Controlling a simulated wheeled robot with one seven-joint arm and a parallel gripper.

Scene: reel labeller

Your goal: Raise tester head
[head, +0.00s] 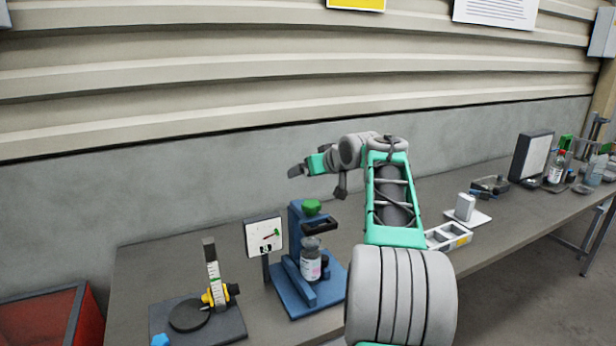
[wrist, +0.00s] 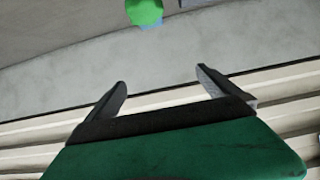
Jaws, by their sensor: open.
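The tester (head: 296,250) is a blue stand on the bench with a blue base. Its dark head (head: 321,225) sticks out to the right near the top of the column. A green knob (head: 311,207) sits on top, and I also see a round green knob at the top edge of the wrist view (wrist: 145,10). A small bottle with a pale label (head: 311,262) stands below the head. My gripper (head: 294,171) is above the tester, a little to the left of the knob and apart from it. In the wrist view my fingers (wrist: 161,76) are spread and empty.
Left of the tester stand a sign on a post (head: 264,237) and a dark gauge stand with a yellow slider (head: 217,290). A white tray (head: 450,237) and a small white block (head: 465,207) lie to the right. The wall is behind the bench.

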